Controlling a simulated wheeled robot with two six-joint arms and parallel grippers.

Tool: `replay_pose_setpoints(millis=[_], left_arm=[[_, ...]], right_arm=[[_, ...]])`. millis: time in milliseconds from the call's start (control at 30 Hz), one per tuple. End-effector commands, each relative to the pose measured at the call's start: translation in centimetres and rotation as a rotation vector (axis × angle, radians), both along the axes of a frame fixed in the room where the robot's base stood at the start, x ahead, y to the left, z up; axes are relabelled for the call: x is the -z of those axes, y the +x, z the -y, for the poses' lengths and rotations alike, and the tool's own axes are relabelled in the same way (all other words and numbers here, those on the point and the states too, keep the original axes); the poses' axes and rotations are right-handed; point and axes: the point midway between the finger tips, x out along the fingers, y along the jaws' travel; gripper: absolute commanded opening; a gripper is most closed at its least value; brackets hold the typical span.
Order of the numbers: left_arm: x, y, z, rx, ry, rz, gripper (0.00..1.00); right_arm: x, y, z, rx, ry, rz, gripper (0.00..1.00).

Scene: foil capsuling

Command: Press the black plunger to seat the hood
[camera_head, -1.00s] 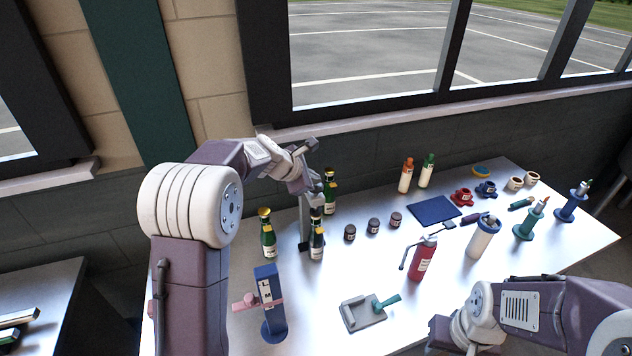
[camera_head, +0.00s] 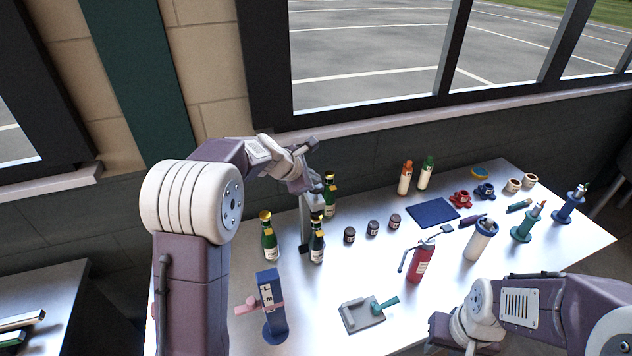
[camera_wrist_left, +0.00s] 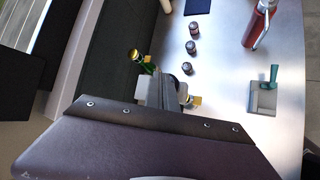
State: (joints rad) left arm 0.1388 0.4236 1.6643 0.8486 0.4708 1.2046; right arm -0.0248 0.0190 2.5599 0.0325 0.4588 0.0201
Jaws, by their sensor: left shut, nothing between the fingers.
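My left gripper (camera_head: 311,180) is shut and empty at the top of a grey capsuling stand (camera_head: 304,228), which stands among the bottles on the left of the table. The black plunger cannot be made out; the gripper covers the stand's head. A dark green bottle with a gold-banded neck (camera_head: 317,246) stands upright at the front of the stand. Whether a hood sits on it is too small to tell. In the left wrist view, grey metal of the stand (camera_wrist_left: 152,92) shows between two bottle necks; my own wrist hides the rest.
Gold-topped bottles stand left (camera_head: 268,242) and behind right (camera_head: 330,195) of the stand, close to the gripper. Small dark jars (camera_head: 372,228) line up to its right. A blue stand with a pink clamp (camera_head: 270,300) is in front.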

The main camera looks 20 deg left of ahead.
Motion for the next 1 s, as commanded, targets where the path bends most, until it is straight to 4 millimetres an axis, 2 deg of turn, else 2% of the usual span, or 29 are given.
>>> replay_pose_setpoints(millis=[367, 833, 1000], left_arm=[[-0.7, 0.1, -0.1, -0.002, 0.0, 0.005, 0.0], [-5.4, 0.1, -0.1, -0.003, 0.0, 0.007, 0.0], [-5.5, 0.1, -0.1, -0.003, 0.0, 0.007, 0.0]], right_arm=[[-0.5, 0.0, 0.0, 0.0, 0.0, 0.0, 0.36], [-5.1, 0.0, 0.0, 0.0, 0.0, 0.0, 0.36], [-5.2, 0.0, 0.0, 0.0, 0.0, 0.0, 0.36]])
